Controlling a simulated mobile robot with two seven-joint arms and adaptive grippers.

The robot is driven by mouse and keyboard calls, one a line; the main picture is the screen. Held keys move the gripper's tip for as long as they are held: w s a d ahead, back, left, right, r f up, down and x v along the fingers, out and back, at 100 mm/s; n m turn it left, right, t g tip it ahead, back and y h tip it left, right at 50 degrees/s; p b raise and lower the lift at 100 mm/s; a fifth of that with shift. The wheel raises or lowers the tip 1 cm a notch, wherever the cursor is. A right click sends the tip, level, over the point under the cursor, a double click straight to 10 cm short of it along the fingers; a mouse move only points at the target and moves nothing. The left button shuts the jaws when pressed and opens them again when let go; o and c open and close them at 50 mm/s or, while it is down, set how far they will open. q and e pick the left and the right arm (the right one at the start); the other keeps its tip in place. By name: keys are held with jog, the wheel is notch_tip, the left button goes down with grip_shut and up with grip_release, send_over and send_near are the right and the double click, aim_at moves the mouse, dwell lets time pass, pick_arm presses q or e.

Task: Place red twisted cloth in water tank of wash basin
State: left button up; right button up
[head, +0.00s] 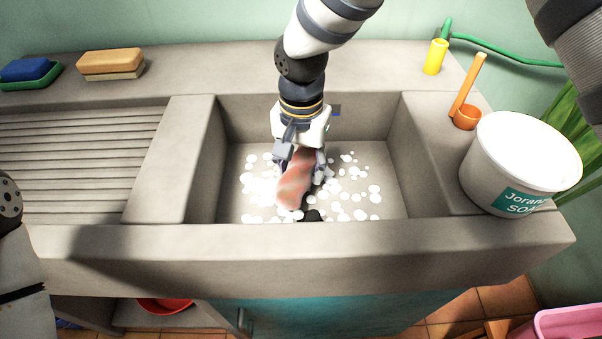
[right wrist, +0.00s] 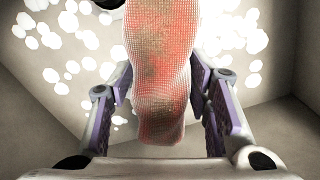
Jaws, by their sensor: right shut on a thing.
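The red twisted cloth (head: 293,188) is a reddish, stained roll inside the water tank (head: 240,215) of the grey wash basin. My right gripper (head: 304,163) reaches down into the tank from above and is shut on the cloth. In the right wrist view the cloth (right wrist: 160,75) runs between the two purple-padded fingers of the gripper (right wrist: 160,110). White foam blobs lie on the tank floor around it. I cannot tell whether the cloth touches the floor. Part of my left arm shows at the left edge, but its gripper is out of view.
A white soap bucket (head: 480,170), an orange scoop (head: 467,110) and a yellow hose nozzle (head: 435,57) stand to the right. The ribbed washboard (head: 80,150) lies left. A dark drain (head: 312,215) shows.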

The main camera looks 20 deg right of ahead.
aim_at(301, 161)
notch_tip(301, 161, down, 2)
jog(key=shift+f, duration=0.1)
pick_arm(q)
jog(key=shift+s+f, duration=0.1)
jog(key=shift+f, duration=0.05)
pick_arm(e)
jog(key=shift+f, duration=0.1)
jog(key=shift+f, duration=0.1)
jog(key=o, duration=1.3)
notch_tip(301, 161, up, 12)
jog(key=shift+r+p, duration=0.15)
jog(key=shift+p, duration=0.45)
pick_arm(q)
jog(key=shift+w+r, duration=0.8)
